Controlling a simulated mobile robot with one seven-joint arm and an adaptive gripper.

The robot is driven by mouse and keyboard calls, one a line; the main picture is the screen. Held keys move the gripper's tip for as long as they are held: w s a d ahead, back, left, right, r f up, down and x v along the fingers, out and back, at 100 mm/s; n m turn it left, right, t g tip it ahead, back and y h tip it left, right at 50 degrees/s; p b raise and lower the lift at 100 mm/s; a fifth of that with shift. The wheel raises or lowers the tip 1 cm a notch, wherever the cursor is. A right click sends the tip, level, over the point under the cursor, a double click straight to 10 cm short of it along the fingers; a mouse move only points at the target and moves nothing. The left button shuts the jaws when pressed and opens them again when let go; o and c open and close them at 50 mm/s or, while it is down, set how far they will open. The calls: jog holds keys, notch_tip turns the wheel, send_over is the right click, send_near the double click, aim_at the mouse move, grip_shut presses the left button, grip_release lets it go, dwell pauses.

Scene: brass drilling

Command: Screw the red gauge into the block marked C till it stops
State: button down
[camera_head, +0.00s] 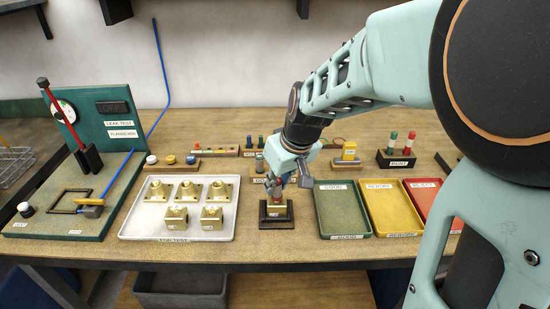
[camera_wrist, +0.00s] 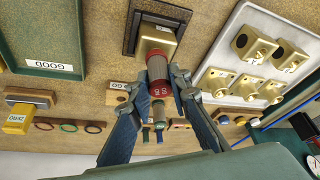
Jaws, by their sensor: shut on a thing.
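My gripper (camera_head: 285,184) points down over the dark fixture (camera_head: 262,220) at the front middle of the bench. In the wrist view its two fingers (camera_wrist: 160,84) are shut on the red gauge (camera_wrist: 159,68), a cylinder with a red end and a knurled band. The gauge's far end meets the brass block (camera_wrist: 155,40) that sits in the fixture; how deep it is in the hole is hidden. In the head view only a little of the gauge shows below my fingers, above the brass block (camera_head: 276,210). The block's letter is too small to read.
A white tray (camera_head: 142,232) with several brass blocks lies left of the fixture. Green (camera_head: 343,222), yellow (camera_head: 390,219) and red (camera_head: 422,192) trays lie right. A stand with gauges (camera_head: 397,160) is behind them. The leak test station (camera_head: 110,125) is at far left.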

jog(key=shift+a+r+m+h+p, duration=0.1)
jog(key=shift+m+h+p, duration=0.2)
jog(key=shift+m+p, duration=0.5)
jog(key=shift+f+m+t+h, duration=0.2)
jog(key=shift+m+t+h, duration=0.25)
jog(key=shift+m, duration=0.95)
jog(key=m+h+b, duration=0.1)
jog(key=m+b, duration=0.3)
jog(key=shift+f+h+b, duration=0.2)
jog(key=shift+h+b, duration=0.1)
jog(key=shift+h, duration=0.05)
jog(key=shift+m+g+h+b, duration=0.25)
jog(key=shift+m+h+b, duration=0.25)
jog(key=shift+m+b, duration=0.55)
jog(key=shift+r+m, duration=0.15)
jog(key=shift+m, duration=0.6)
jog(key=c, duration=2)
grip_release()
jog(key=shift+o, duration=0.2)
